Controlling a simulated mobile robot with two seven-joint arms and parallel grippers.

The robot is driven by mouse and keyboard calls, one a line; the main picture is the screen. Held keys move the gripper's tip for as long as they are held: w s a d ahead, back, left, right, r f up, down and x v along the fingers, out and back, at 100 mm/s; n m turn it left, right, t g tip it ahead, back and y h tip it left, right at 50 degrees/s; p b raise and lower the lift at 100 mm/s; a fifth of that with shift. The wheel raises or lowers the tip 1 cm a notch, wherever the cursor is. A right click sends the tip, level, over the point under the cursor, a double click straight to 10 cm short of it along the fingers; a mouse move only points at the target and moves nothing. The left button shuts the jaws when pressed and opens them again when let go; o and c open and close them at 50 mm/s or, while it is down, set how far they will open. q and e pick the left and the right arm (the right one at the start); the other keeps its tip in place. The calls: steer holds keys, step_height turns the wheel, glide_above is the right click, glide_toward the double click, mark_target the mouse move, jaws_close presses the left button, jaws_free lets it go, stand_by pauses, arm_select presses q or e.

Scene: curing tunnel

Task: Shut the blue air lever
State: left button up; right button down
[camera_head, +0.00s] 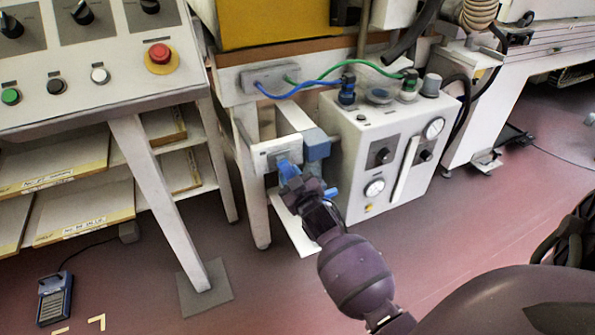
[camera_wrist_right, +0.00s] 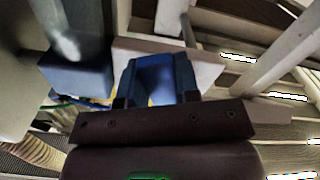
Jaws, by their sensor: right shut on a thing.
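The blue air lever (camera_head: 287,168) sits on the front of a pale plate (camera_head: 262,160) at the bench's end, in the middle of the head view. My right gripper (camera_head: 293,184) reaches it from below right and is shut on it. In the right wrist view the blue lever (camera_wrist_right: 160,78) shows between the two dark fingertips of my right gripper (camera_wrist_right: 156,99). The gripper hides part of the lever, and I cannot tell its exact angle. My left gripper is not in view.
A blue-grey block (camera_head: 316,146) is beside the plate. A white box with gauges (camera_head: 400,150) stands close to the right of my gripper. A control panel (camera_head: 95,75) and its leg (camera_head: 160,200) are to the left. A blue foot pedal (camera_head: 56,296) lies on the open floor.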

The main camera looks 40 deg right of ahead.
steer(key=shift+w+a+r+m+p, duration=0.25)
steer(key=shift+a+m+p, duration=0.1)
steer(key=shift+m, duration=0.55)
steer(key=shift+a+f+m+p, duration=0.1)
steer(key=shift+a+m+p, duration=0.15)
steer(key=shift+m, duration=0.35)
steer(key=shift+a+f+m+p, duration=0.15)
steer(key=shift+m+p, duration=0.15)
steer(key=shift+m, duration=0.3)
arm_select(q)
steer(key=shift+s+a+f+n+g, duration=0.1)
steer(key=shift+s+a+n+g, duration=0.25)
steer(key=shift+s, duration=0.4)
arm_select(e)
steer(key=shift+a, duration=0.1)
steer(key=c, duration=0.9)
jaws_free()
steer(key=shift+f, duration=0.1)
steer(key=shift+o, duration=0.3)
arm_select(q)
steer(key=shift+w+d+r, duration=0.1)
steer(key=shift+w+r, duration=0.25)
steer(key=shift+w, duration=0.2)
arm_select(e)
steer(key=shift+f, duration=0.1)
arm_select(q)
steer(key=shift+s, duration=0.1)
arm_select(e)
steer(key=shift+s, duration=0.15)
